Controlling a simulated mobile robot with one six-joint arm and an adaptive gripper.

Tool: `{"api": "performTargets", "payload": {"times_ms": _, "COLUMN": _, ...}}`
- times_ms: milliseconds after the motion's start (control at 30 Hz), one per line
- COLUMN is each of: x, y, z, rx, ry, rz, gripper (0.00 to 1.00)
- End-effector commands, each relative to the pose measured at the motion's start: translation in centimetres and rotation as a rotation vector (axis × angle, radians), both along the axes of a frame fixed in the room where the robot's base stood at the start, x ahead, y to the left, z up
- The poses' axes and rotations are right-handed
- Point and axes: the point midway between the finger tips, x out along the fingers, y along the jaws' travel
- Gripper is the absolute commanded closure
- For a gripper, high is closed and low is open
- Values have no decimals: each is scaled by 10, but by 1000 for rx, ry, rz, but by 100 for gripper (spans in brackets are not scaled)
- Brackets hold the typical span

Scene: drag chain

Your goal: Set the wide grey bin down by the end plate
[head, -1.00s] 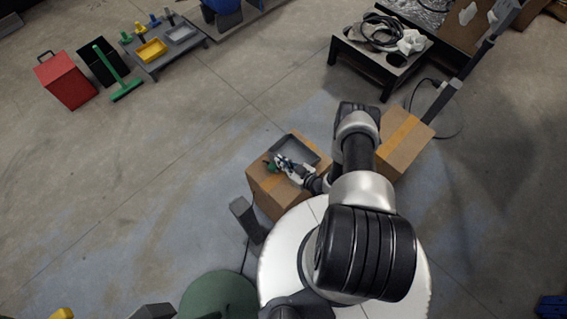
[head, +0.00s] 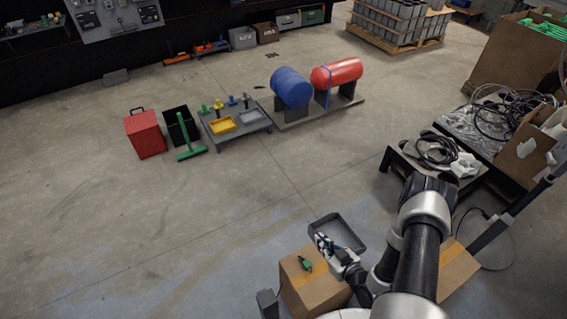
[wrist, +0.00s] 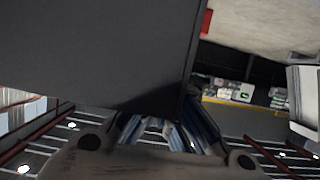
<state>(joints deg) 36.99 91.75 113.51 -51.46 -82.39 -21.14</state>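The wide grey bin (head: 352,218) is a shallow, open, dark grey tray. In the head view it shows behind and above the cardboard box top. My gripper (head: 322,243) is at its near wall and appears shut on it. In the wrist view a dark grey face of the bin (wrist: 90,55) fills the upper left, and the fingers (wrist: 165,130) meet its lower edge. Part of that contact is hidden. A small green piece (head: 304,263) lies on the cardboard box (head: 318,288). I cannot make out which thing is the end plate.
A low grey platform (head: 238,138) holds a yellow tray (head: 222,124), a grey tray and several pegs. A red box (head: 145,135) and green T-shaped piece stand left of it. Blue and red cylinders are behind. A cluttered table (head: 410,165) is at right. The middle floor is clear.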

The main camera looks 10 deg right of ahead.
Motion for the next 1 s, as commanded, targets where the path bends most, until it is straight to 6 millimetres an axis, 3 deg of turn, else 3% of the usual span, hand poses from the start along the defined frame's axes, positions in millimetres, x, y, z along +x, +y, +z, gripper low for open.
{"api": "performTargets", "payload": {"times_ms": 167, "x": 17, "y": 1, "z": 26, "rx": -5, "ry": -7, "rz": 44, "gripper": 100}}
{"api": "performTargets", "payload": {"times_ms": 400, "x": 49, "y": 13, "z": 104, "rx": -9, "ry": -11, "rz": 195, "gripper": 100}}
{"api": "performTargets", "payload": {"times_ms": 533, "x": 57, "y": 24, "z": 151, "rx": -10, "ry": -10, "rz": 292, "gripper": 100}}
{"api": "performTargets", "payload": {"times_ms": 800, "x": 52, "y": 53, "z": 241, "rx": -9, "ry": -7, "rz": 494, "gripper": 100}}
{"api": "performTargets", "payload": {"times_ms": 1000, "x": 39, "y": 66, "z": 277, "rx": -4, "ry": -3, "rz": 579, "gripper": 100}}
